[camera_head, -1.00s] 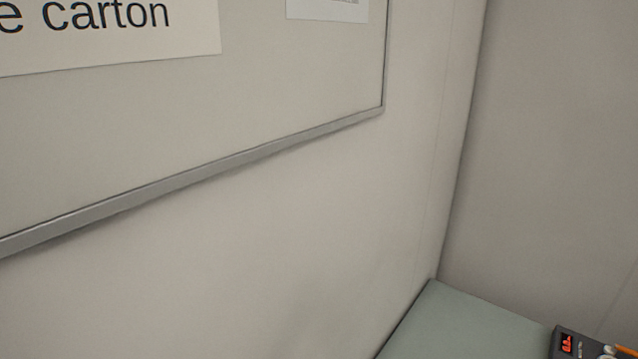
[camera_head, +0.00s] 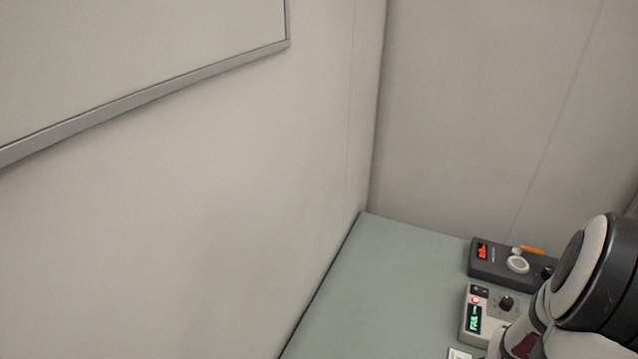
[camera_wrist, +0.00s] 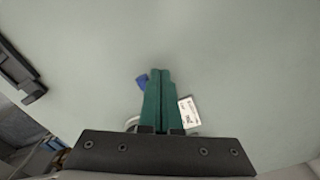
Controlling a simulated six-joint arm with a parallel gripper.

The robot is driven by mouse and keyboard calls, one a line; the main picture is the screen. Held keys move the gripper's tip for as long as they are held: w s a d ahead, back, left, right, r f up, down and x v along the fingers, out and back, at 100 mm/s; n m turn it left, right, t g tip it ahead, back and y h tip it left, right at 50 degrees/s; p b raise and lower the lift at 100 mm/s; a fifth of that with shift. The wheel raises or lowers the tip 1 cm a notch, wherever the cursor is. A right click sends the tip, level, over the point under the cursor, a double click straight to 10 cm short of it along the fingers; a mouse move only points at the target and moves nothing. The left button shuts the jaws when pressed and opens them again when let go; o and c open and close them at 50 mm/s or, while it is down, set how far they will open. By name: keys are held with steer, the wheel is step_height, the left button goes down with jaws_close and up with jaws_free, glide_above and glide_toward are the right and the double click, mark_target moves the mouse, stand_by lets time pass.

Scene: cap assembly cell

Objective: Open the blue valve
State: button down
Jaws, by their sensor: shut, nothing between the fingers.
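My gripper (camera_wrist: 158,76) shows in the wrist view with its two green fingers closed together and nothing between them. A small blue piece (camera_wrist: 142,81) shows just left of the fingertips, partly hidden behind the fingers. It may be the blue valve's handle, but I cannot tell how it is turned. A pale curved part, perhaps a tube, shows on both sides of the fingers near their base. The head view shows part of my arm at the right edge, but neither my gripper nor a blue valve.
A white label (camera_wrist: 188,112) lies right of the fingers. A dark object (camera_wrist: 18,75) is at left.

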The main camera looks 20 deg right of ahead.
step_height(320, 180, up, 6)
steer(key=shift+r, duration=0.2)
stand_by(0.3)
steer(key=w+a+r+n, duration=0.3)
steer(key=a+r, duration=0.1)
steer(key=a, duration=0.3)
steer(key=w+a+r+n, duration=0.2)
steer(key=a+r, duration=0.1)
steer(key=a, duration=0.5)
steer(key=s+a+r+n+y, duration=0.1)
steer(key=s+a+r+n, duration=0.1)
steer(key=a, duration=0.3)
steer(key=s+a+r+n, duration=0.2)
steer(key=a, duration=0.4)
steer(key=shift+s+y, duration=0.35)
steer(key=shift+y, duration=0.05)
